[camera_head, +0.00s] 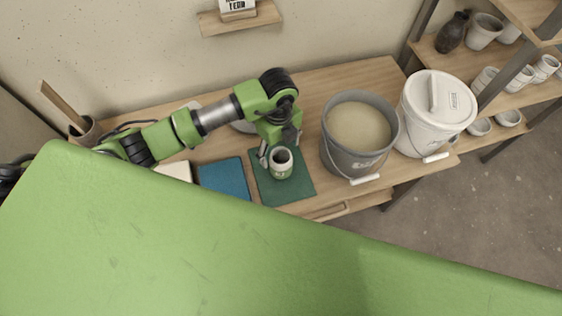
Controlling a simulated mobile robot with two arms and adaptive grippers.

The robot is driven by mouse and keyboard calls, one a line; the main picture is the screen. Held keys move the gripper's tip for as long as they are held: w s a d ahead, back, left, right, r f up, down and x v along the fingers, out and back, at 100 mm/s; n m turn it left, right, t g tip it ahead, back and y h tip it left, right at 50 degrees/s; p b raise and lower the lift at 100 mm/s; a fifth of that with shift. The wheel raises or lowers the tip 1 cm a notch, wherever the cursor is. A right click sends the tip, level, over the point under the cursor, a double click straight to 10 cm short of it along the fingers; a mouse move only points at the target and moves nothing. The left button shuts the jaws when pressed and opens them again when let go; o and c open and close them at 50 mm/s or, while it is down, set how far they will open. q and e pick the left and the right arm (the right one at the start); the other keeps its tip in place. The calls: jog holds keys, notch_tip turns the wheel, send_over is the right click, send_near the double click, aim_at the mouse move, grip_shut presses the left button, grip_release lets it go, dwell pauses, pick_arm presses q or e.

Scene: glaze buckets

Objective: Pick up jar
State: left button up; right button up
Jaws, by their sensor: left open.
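The jar (281,170) is small, with a white rim, a dark mouth and a green lower body with a pale mark. It stands upright on a dark green mat (294,191) on the wooden table. My left gripper (279,153) comes down over the jar from above, at the end of the green arm from the left. Its fingers are open, with one finger showing at the jar's left side. I cannot tell whether the fingers touch the jar. My right gripper is out of the picture.
A grey bucket (342,163) of beige glaze and a white lidded bucket (418,127) stand to the right of the mat. A blue book (225,178) lies to its left. Shelves (463,62) with pots are at the right. My green body covers the foreground.

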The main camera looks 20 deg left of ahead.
aim_at(281, 161)
pick_arm(q)
jog(key=shift+w+f, duration=0.25)
jog(key=shift+f, duration=0.8)
jog(key=shift+s+f+p, duration=0.15)
jog(key=shift+f+p, duration=0.3)
jog(key=shift+f, duration=0.15)
notch_tip(281, 161, down, 4)
jog(key=shift+d+r+p, duration=0.15)
jog(key=shift+r+p, duration=0.1)
jog(key=shift+p, duration=0.1)
jog(key=shift+f, duration=0.25)
jog(key=c, duration=1.4)
jog(key=shift+c, duration=0.2)
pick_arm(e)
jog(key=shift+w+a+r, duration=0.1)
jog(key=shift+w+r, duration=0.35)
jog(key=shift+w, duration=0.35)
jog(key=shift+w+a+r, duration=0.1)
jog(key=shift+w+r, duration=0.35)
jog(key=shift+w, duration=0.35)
